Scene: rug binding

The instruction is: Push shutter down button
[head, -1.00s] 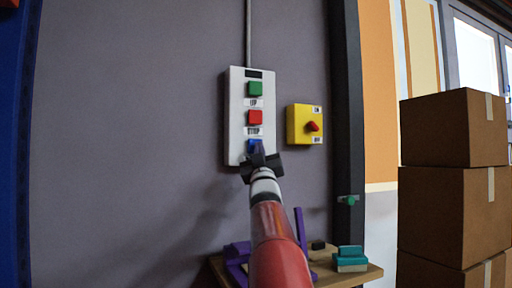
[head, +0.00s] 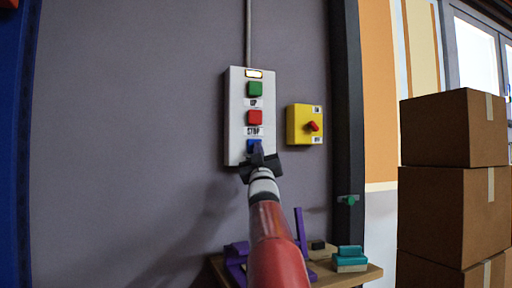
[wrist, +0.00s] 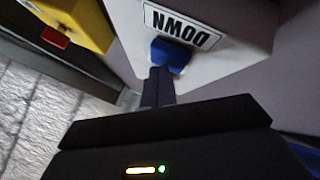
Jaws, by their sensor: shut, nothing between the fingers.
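The white control box (head: 237,118) hangs on the grey wall, with a green UP button (head: 255,89), a red STOP button (head: 255,118) and a blue button (head: 254,145) below. A small lamp window (head: 254,74) at its top is lit yellowish. In the wrist view the blue button (wrist: 171,54) sits beside the upside-down DOWN label (wrist: 182,24). My gripper (head: 258,152) is shut and empty, its tips at the blue button and covering part of it. In the wrist view my fingertips (wrist: 158,75) reach the button's lower edge; they look to be touching it.
A yellow switch box (head: 298,124) with a red knob is mounted to the right. A small wooden table (head: 362,275) with purple and teal items stands below. Stacked cardboard boxes (head: 452,130) stand at the right. The wall to the left is bare.

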